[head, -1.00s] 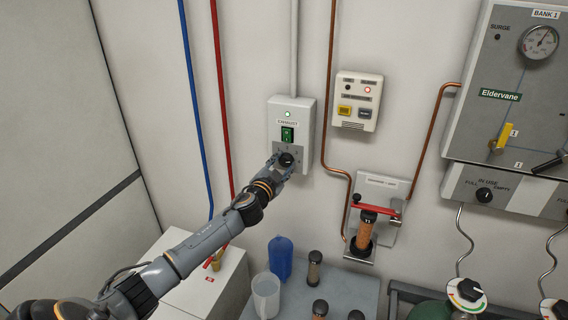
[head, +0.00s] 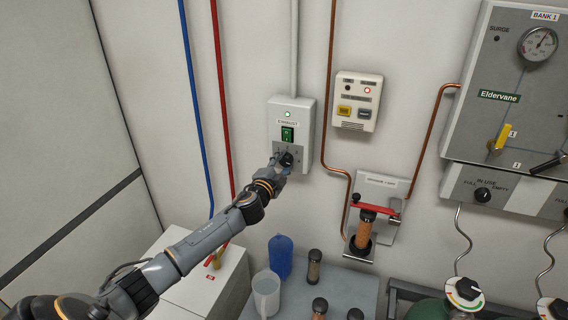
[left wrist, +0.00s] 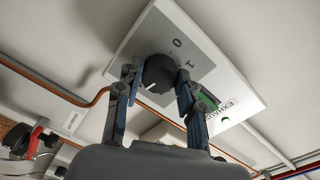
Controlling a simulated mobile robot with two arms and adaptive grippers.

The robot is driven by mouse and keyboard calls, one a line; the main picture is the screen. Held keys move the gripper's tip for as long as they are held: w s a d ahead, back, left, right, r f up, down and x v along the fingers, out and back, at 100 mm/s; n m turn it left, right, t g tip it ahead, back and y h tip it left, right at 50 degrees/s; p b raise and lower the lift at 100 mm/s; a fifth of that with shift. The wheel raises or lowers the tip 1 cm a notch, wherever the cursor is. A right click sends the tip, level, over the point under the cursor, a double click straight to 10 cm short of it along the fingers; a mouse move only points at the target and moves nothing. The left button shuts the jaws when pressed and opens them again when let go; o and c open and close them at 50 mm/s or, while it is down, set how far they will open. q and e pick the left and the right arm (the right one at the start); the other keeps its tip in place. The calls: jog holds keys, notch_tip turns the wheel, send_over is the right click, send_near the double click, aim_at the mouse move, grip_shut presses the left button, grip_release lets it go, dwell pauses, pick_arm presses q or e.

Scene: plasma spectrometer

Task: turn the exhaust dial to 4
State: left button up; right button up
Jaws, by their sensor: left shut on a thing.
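The exhaust box (head: 305,117) is a pale wall box with a lit green indicator (head: 288,114), a green rocker switch (head: 288,135) and a black dial (head: 286,159) on a grey plate. In the left wrist view the dial (left wrist: 158,72) shows a white pointer line, with the marks 0 and 1 readable beside it; other marks are hidden. My left gripper (head: 284,166) is at the dial, and in the left wrist view its two fingers (left wrist: 156,80) are shut on the dial's sides. My right gripper is not in view.
A cream alarm panel (head: 359,101) and a copper pipe (head: 326,150) are right of the box. Red (head: 222,90) and blue (head: 190,90) pipes run on the left.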

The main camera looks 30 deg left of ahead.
pick_arm(q)
jog(key=shift+r, duration=0.15)
jog(key=o, duration=1.2)
jog(key=shift+s, duration=0.1)
jog(key=shift+s, duration=0.2)
jog(key=v, duration=1.1)
jog(key=shift+s+d, duration=0.1)
jog(key=shift+s, duration=0.2)
